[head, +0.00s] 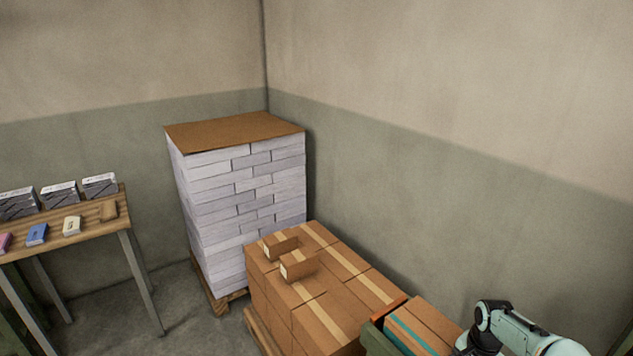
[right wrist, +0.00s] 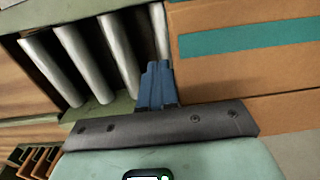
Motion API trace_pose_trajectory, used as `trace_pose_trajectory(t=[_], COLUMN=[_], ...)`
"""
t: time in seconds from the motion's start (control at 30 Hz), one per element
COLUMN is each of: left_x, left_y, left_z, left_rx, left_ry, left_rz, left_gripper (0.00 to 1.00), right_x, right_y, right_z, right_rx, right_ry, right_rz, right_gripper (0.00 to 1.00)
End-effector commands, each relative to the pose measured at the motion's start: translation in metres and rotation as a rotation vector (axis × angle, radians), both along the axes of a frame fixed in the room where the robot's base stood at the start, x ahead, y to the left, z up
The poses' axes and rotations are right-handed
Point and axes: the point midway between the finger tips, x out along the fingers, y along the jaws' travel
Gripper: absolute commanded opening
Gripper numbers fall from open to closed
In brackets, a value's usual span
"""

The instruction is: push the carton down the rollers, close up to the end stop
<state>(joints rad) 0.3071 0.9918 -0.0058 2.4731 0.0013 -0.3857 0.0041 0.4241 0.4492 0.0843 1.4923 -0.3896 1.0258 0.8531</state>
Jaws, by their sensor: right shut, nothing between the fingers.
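The brown carton with a teal stripe (right wrist: 245,72) fills the right of the right wrist view. It also shows at the bottom of the head view (head: 410,331), partly cut off by the frame. My right gripper (right wrist: 157,72) is shut and empty, its blue fingers together. The fingertips are at the carton's left edge in the wrist view; I cannot tell whether they touch it. Bare grey rollers (right wrist: 80,65) lie to the left of the fingers. My left gripper is not in view.
A green frame (right wrist: 37,78) edges the rollers. In the head view, a pallet of stacked cartons (head: 335,265) stands close beside the carton, with two small boxes on top. A tall paper stack (head: 240,185) and a wooden table (head: 95,215) stand further left.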

Motion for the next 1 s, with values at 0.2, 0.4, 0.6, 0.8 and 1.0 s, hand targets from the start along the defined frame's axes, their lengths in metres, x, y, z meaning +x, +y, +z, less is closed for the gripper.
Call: trace_pose_trajectory(t=[0.2, 0.4, 0.6, 0.8, 1.0], left_x=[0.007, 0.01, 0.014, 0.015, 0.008], left_y=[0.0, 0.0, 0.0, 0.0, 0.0], left_z=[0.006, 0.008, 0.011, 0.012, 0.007], left_rx=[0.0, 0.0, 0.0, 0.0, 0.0], left_ry=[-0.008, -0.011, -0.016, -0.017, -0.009], left_rz=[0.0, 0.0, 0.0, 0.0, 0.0], left_gripper=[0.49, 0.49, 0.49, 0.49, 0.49], right_x=[0.009, 0.016, 0.022, 0.025, 0.017], right_y=[0.004, 0.008, 0.013, 0.014, 0.01], right_z=[0.001, 0.001, 0.0, 0.0, -0.002], right_rx=[0.0, 0.0, 0.001, -0.001, -0.001], right_ry=[-0.001, -0.001, -0.001, -0.001, 0.002], right_rz=[0.001, 0.001, 0.001, 0.0, -0.001], right_gripper=[0.0, 0.0, 0.0, 0.0, 0.0])
